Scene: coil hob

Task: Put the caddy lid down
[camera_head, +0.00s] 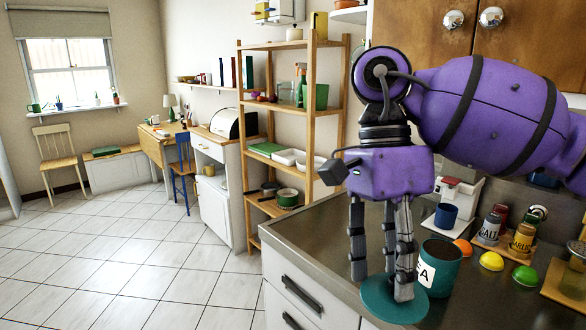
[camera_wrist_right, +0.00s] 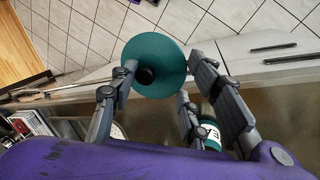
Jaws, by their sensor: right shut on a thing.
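The caddy lid is a teal disc (camera_head: 382,305) at the front edge of the counter in the head view. In the right wrist view the lid (camera_wrist_right: 160,48) shows a dark knob in its middle. My right gripper (camera_head: 384,280) points down with its fingers shut on the lid, around the knob. The lid looks roughly level; I cannot tell how far it is above the counter. The teal tea caddy (camera_head: 443,262) stands open-topped on the counter, just right of the lid and partly behind the fingers. It also shows partly in the wrist view (camera_wrist_right: 211,135). My left gripper is not in view.
The grey counter (camera_head: 320,235) has bare room left of the gripper. Right of the caddy are an orange, a lemon and a lime (camera_head: 525,275), with spice jars (camera_head: 490,229) and a blue mug (camera_head: 446,216) behind. A wooden shelf unit (camera_head: 247,150) stands beyond the counter.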

